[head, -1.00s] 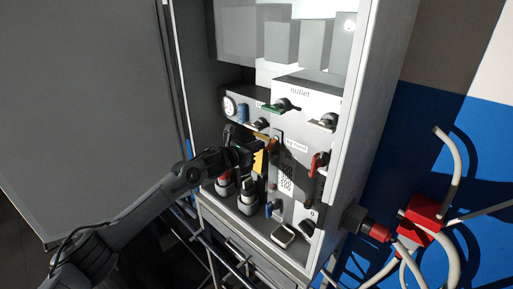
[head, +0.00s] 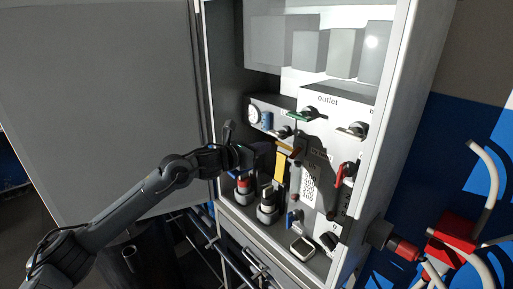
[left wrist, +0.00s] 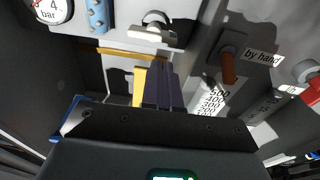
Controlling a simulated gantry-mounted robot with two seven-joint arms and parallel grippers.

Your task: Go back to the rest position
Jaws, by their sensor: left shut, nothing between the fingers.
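My left gripper (head: 268,147) is inside the open cabinet, in front of the control panel, with its arm coming in from the left. In the left wrist view its dark fingers (left wrist: 162,85) are together, with nothing between them. They point at the panel, close to a yellow strip (left wrist: 139,85) and below a grey valve handle (left wrist: 150,32). An orange-brown handle (head: 289,148) is just right of the fingertips in the head view. Whether the fingers touch anything is unclear. My right gripper is not in view.
The cabinet door (head: 100,100) stands open at left. The panel carries a gauge (head: 254,115), a red lever (head: 345,174) and a green handle (head: 297,116). Red-and-white pipework (head: 450,246) is outside at right.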

